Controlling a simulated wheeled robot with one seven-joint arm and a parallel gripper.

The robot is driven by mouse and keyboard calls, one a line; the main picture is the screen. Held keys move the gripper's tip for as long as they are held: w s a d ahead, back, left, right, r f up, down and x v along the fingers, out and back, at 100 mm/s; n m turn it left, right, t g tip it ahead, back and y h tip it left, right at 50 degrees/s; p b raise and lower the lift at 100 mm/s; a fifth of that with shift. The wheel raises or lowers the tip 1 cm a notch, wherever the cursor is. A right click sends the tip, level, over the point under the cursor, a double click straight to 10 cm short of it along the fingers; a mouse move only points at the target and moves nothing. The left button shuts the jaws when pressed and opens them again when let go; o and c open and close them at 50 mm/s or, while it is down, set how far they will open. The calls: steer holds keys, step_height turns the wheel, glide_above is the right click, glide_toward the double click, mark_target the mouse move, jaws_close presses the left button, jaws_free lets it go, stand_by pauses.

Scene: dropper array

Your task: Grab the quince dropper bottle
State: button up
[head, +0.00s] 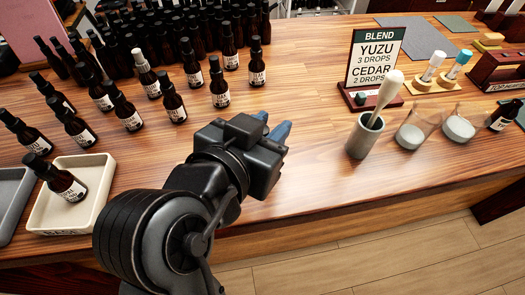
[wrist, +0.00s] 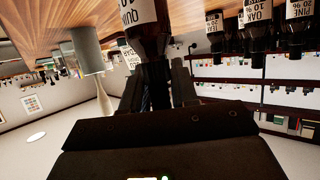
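The quince dropper bottle (wrist: 148,38) shows large at the top middle of the wrist view, which is upside down. Its white label reads "QUIN" and is cut off by the frame edge. Its dark dropper top lies in line with the gap between my gripper's fingers (wrist: 157,88), one finger on each side. I cannot tell whether they touch it. In the head view, my gripper (head: 275,128) is over the middle of the table, its blue fingertips apart. No quince label is readable in that view, and my gripper and arm may hide the bottle.
Other dropper bottles (head: 218,84) stand in rows at left and behind. One leans in a cream tray (head: 44,220) at the left front. A mortar with pestle (head: 362,138), two glass beakers (head: 459,127) and a blend sign (head: 377,62) stand right. Table right of my gripper is clear.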

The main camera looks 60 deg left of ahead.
jaws_close()
steer(key=shift+r, duration=0.1)
